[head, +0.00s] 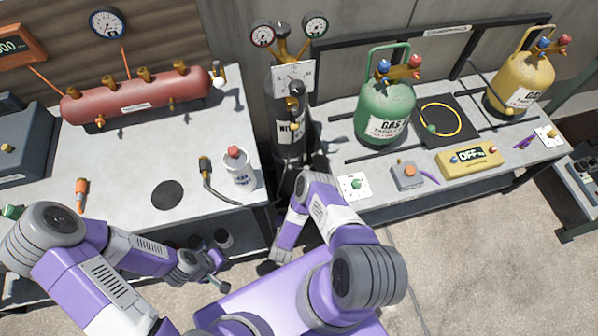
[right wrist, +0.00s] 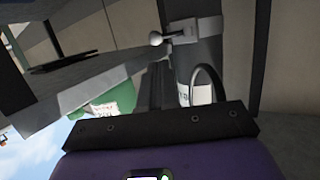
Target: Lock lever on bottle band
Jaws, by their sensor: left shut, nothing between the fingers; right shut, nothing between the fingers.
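The dark bottle (head: 291,145) with a white label stands upright between the two benches. In the right wrist view, the bottle (right wrist: 198,62) is close up and carries a grey band (right wrist: 210,28). A lever with a pale ball knob (right wrist: 156,38) juts left from the band's bracket; I cannot tell if it is locked. My right gripper (right wrist: 157,78) is shut and empty, its dark fingers pointing toward the band, apparently a little short of the knob. In the head view the arm hides it. My left gripper (head: 217,262) is shut and empty, low before the left bench.
The left bench (head: 125,165) holds a red tank (head: 140,95) and a white canister (head: 238,168). The right bench (head: 345,125) carries a green gas bottle (head: 384,110), a yellow gas bottle (head: 520,85) and a yellow OFF box (head: 470,158). The bench edges flank the bottle closely.

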